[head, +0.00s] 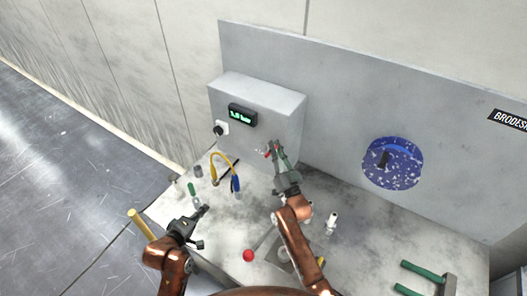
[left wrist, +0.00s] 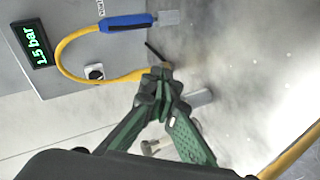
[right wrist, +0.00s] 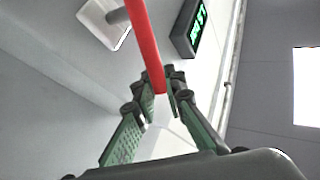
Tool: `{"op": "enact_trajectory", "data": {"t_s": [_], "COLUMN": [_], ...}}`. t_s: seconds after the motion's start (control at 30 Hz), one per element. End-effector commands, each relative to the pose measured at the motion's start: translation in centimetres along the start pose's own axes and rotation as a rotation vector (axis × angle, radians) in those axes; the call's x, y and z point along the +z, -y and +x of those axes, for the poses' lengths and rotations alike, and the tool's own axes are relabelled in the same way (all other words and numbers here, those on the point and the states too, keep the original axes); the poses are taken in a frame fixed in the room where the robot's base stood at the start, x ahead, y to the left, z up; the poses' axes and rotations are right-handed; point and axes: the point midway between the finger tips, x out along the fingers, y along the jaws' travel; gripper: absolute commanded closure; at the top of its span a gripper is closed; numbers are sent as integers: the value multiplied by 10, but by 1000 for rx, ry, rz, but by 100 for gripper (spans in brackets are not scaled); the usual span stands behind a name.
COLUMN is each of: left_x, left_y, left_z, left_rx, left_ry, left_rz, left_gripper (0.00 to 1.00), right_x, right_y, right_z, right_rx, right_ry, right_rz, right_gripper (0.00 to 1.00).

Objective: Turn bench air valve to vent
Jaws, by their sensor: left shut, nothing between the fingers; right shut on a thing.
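The bench air valve's red lever (right wrist: 143,40) slants down from a pale plate (right wrist: 98,20) in the right wrist view. My right gripper (right wrist: 160,82) is shut on the lever's lower end. In the head view, my right gripper (head: 273,148) is at the grey box's front, with only a little of the red lever (head: 265,153) showing. A display (left wrist: 34,45) reads 1.5 bar in the left wrist view. My left gripper (head: 204,208) is shut and empty above the left of the bench; its closed fingertips (left wrist: 164,76) show in the left wrist view.
The grey box (head: 258,100) bears the display and a black knob (head: 218,130). A yellow hose (head: 222,154) with a blue handle (head: 236,184) is near my left gripper. A blue disc (head: 405,163) is on the back panel.

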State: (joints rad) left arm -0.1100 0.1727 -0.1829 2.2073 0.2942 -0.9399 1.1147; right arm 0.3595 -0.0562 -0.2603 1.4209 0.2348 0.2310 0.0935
Motion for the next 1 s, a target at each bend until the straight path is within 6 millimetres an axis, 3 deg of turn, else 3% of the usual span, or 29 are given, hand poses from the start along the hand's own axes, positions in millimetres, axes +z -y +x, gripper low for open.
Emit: {"op": "enact_trajectory", "data": {"t_s": [0.03,0.2,0.3,0.4,0.5,0.67,1.0], "left_x": [1,10,15,18,20,21,29], "left_y": [-27,-121,-164,-194,-212,-224,-253], "left_z": [15,56,70,77,81,89,143], "left_rx": [61,276,372,441,479,499,497], "left_ry": [14,54,66,70,72,73,73], "left_rz": [29,128,168,195,211,218,217], "left_gripper": [100,100,100,100,100,100,100], "right_x": [1,1,1,1,1,1,2], "right_y": [0,0,0,0,-1,-1,0], "right_z": [0,0,0,0,0,0,0], "right_rx": [1,0,1,1,1,1,1], "right_ry": [3,3,3,3,3,3,4], "right_rz": [1,1,1,1,1,1,1], "right_gripper": [100,100,100,100,100,100,100]}}
